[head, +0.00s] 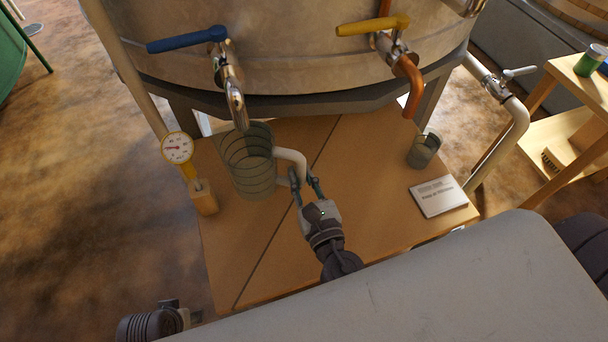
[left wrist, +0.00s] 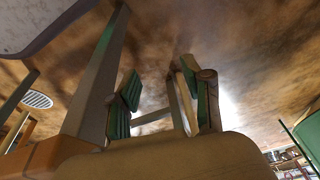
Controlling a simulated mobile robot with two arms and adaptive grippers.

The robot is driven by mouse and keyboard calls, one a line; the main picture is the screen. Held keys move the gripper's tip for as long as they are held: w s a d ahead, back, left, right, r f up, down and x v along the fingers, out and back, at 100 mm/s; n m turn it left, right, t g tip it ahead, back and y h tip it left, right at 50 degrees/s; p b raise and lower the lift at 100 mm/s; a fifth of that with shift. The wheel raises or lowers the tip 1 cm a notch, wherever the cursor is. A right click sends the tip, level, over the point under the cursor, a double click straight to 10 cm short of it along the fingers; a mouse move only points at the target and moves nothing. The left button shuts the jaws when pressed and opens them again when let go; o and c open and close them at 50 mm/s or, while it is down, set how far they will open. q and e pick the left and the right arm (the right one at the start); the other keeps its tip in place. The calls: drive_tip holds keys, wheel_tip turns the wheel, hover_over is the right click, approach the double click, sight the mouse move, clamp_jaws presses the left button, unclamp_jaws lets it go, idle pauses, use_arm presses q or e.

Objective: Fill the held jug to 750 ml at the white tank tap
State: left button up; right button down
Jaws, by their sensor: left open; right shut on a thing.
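The jug (head: 248,172) is see-through with dark rings and a pale handle (head: 293,160). It is over the wooden stand, below the spout of the tap with the blue lever (head: 187,40). No stream shows from that spout, and I cannot tell whether the jug holds liquid. My right gripper (head: 305,182) is shut on the jug's handle. A white-levered tap (head: 518,73) sits on a pale pipe at the right, away from the jug. My left gripper (left wrist: 160,103) is open in the left wrist view, with nothing seen between its green-padded fingers.
A metal tank (head: 290,60) stands behind the stand (head: 345,235). It also carries a yellow-levered tap (head: 372,26) with a copper spout. A small cup (head: 424,150) and a sign card (head: 438,197) are right of the jug. A round gauge (head: 177,148) stands left.

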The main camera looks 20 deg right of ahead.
sight(167, 43)
idle(0.3)
use_arm(q)
drive_tip(key=w+d+r+m+t, duration=0.2)
drive_tip(key=w+r+m+t, duration=0.1)
drive_tip(key=w+r, duration=0.95)
drive_tip(key=w+d+r+m+t, duration=0.2)
drive_tip(key=w+r+m, duration=0.2)
drive_tip(key=w+r, duration=0.85)
drive_tip(key=d+r+m+h, duration=0.2)
drive_tip(key=d+r+m, duration=0.1)
drive_tip(key=r, duration=0.5)
drive_tip(key=d+r+m+h, duration=0.2)
drive_tip(key=d+r+m, duration=0.1)
drive_tip(key=r, duration=0.6)
drive_tip(key=d+r+m+h, duration=0.2)
drive_tip(key=r+m, duration=0.3)
drive_tip(key=r, duration=0.3)
drive_tip(key=shift+s+d+r, duration=0.15)
drive_tip(key=shift+s+d, duration=0.15)
drive_tip(key=shift+d, duration=0.3)
drive_tip(key=shift+x, duration=3.45)
drive_tip(key=shift+d+r, duration=0.1)
drive_tip(key=shift+d, duration=0.05)
drive_tip(key=shift+c, duration=0.2)
clamp_jaws()
